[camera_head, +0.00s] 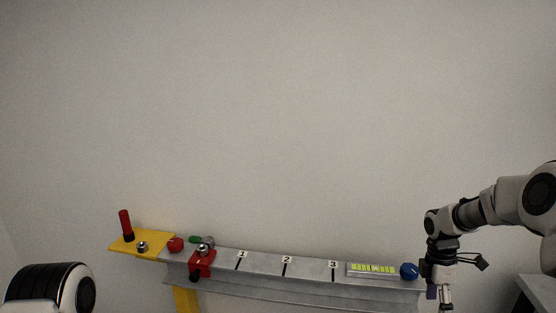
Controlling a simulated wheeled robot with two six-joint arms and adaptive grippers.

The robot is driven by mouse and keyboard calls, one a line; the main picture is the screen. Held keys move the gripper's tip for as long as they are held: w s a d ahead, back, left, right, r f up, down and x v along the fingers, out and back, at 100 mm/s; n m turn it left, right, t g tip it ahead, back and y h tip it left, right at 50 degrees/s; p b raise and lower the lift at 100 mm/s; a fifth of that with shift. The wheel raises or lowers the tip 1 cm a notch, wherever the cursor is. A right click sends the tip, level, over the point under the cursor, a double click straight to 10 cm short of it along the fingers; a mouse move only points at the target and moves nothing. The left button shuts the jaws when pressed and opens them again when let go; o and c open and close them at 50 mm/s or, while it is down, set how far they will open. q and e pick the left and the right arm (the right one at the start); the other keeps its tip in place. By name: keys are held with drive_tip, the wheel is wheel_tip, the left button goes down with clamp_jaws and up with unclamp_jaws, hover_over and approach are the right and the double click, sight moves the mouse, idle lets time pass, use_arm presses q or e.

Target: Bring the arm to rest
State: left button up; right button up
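My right arm comes in from the right. Its gripper (440,295) points down just off the right end of the grey rail (310,283), beside a blue ball-shaped part (409,271). The fingertips run to the bottom edge of the picture and are too small to read as open or shut. I see nothing clearly held in it. Of my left arm only a rounded white and black link shows at the bottom left. My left gripper is out of the picture.
The rail carries marks 1, 2 and 3, a yellow-green gauge (373,269) and a red clamp (201,262). A yellow plate (142,243) at its left end holds a red upright handle (125,224). A red ball (176,245) sits nearby. The wall above is bare.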

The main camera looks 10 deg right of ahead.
drive_tip(key=s+a+f+m+g, duration=0.1)
drive_tip(key=s+a+f+g, duration=0.1)
drive_tip(key=s+a+f, duration=0.75)
drive_tip(key=s+a+f+g, duration=0.1)
drive_tip(key=s+a+f, duration=0.5)
drive_tip(key=s+f, duration=0.5)
drive_tip(key=s+a+m+t, duration=0.1)
drive_tip(key=s+a+m, duration=0.15)
drive_tip(key=s, duration=0.25)
drive_tip(key=s+a+f+m+y, duration=0.1)
drive_tip(key=s+m, duration=0.2)
drive_tip(key=s, duration=0.1)
drive_tip(key=s+a+m+t, duration=0.1)
drive_tip(key=s+a+m, duration=0.15)
drive_tip(key=s, duration=0.25)
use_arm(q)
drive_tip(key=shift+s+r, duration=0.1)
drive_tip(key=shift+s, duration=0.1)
use_arm(e)
drive_tip(key=w+m+t, duration=0.1)
drive_tip(key=w+m, duration=0.1)
drive_tip(key=m, duration=0.1)
drive_tip(key=w+d+m+t, duration=0.1)
drive_tip(key=w+m+t, duration=0.1)
drive_tip(key=m, duration=0.1)
drive_tip(key=shift+w+f+t, duration=0.1)
drive_tip(key=shift+w+t, duration=0.15)
drive_tip(key=shift+t, duration=0.05)
